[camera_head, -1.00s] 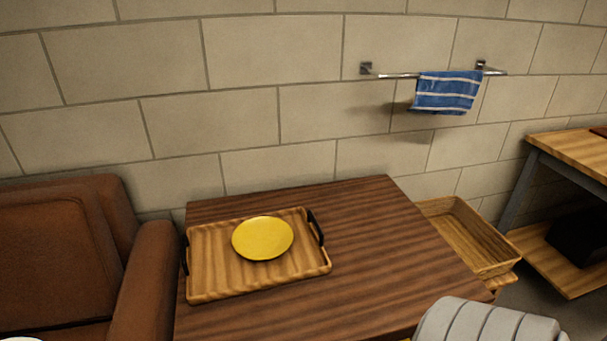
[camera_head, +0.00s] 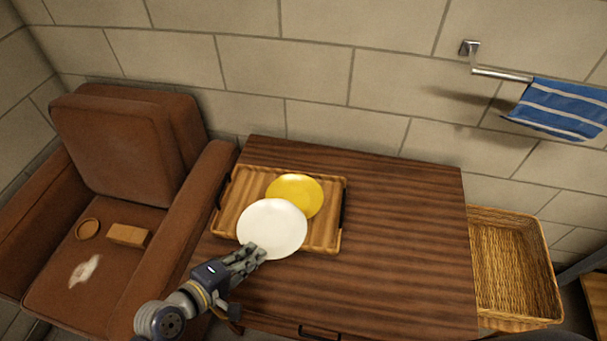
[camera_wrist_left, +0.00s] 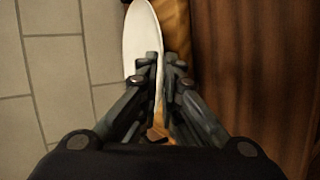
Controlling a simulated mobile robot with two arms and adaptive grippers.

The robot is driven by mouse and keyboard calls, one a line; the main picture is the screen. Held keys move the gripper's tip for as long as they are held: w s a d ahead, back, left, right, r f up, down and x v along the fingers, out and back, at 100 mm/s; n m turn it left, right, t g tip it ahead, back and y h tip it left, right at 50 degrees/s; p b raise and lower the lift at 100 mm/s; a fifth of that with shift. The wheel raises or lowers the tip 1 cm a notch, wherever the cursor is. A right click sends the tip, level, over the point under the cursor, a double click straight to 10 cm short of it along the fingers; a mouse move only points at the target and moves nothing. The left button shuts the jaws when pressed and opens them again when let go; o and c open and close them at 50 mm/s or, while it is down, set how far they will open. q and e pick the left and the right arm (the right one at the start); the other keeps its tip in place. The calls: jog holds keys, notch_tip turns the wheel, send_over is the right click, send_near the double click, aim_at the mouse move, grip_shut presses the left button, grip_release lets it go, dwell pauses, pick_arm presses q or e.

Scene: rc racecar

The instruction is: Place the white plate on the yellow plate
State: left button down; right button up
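The white plate (camera_head: 272,228) is held by its near edge in my left gripper (camera_head: 252,255), above the front of the wooden tray (camera_head: 228,208). In the left wrist view the white plate (camera_wrist_left: 143,35) shows edge-on between the closed fingers of my left gripper (camera_wrist_left: 160,65). The yellow plate (camera_head: 297,193) lies on the tray, behind the white plate in the head view, which covers its near left part. Whether the two plates touch cannot be told. My right gripper is not in view.
The tray sits on the left of the brown wooden table (camera_head: 400,240), whose right side is bare. A brown armchair (camera_head: 125,150) stands at left with small items on its seat. A wicker basket (camera_head: 515,265) is at right. A blue striped towel (camera_head: 560,108) hangs on the wall.

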aim_at(287, 209)
pick_arm(q)
jog(key=shift+w+d+f, duration=0.1)
jog(key=shift+d, duration=0.65)
jog(key=w+d, duration=0.2)
jog(key=w, duration=0.2)
jog(key=w+d+f, duration=0.1)
jog(key=w+d, duration=0.2)
jog(key=w, duration=0.1)
jog(key=w+d, duration=0.2)
jog(key=w, duration=0.3)
jog(key=shift+d+f+p, duration=0.3)
jog(key=shift+p, duration=0.05)
jog(key=shift+f+b, duration=0.35)
jog(key=shift+f, duration=1.4)
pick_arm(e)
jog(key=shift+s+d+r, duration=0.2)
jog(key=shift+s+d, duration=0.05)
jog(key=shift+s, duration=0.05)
pick_arm(q)
jog(key=shift+f, duration=0.25)
jog(key=c, duration=2.1)
grip_release()
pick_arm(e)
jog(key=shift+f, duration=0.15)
pick_arm(q)
jog(key=shift+r, duration=0.1)
